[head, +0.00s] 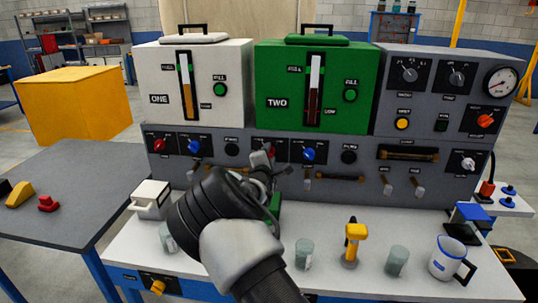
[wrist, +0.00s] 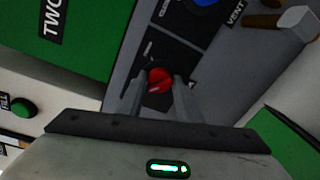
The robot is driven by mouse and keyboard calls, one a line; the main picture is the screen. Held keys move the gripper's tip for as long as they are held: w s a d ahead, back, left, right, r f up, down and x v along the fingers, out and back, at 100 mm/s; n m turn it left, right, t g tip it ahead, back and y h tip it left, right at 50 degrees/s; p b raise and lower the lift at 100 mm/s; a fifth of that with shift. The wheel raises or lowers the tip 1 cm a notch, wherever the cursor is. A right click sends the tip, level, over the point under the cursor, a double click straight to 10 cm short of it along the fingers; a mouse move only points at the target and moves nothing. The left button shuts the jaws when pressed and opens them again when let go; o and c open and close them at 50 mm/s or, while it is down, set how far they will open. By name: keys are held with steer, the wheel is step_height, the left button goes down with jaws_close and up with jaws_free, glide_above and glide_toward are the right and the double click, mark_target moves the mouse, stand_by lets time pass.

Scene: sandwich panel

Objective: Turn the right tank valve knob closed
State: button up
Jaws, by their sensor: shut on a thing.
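The right tank, marked TWO (head: 275,85), is green and stands on the grey panel. Its red valve knob (wrist: 158,76) sits on a black plate in the wrist view, with a blue knob (wrist: 200,2) beside it. My gripper (wrist: 160,92) is shut on the red knob, one finger on each side. In the head view my gripper (head: 262,166) reaches the panel below tank TWO and mostly hides that knob. The blue knob (head: 309,153) shows just to its right. The red knob's exact turn is hard to read.
A white tank marked ONE (head: 185,85) stands left, with its own red (head: 160,144) and blue (head: 194,146) knobs below. Several jars, a yellow-handled tool (head: 354,240) and a white mug (head: 450,259) stand on the bench (head: 325,277). A brass handle (head: 408,154) is at right.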

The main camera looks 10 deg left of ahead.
steer(key=shift+r, duration=0.3)
steer(key=o, duration=1)
steer(key=shift+f, duration=0.15)
steer(key=s+r+p, duration=0.1)
steer(key=s, duration=1.6)
steer(key=shift+s+a+r+p, duration=0.15)
steer(key=shift+a+r+p, duration=0.05)
steer(key=shift+a+p, duration=0.15)
steer(key=shift+d, duration=0.1)
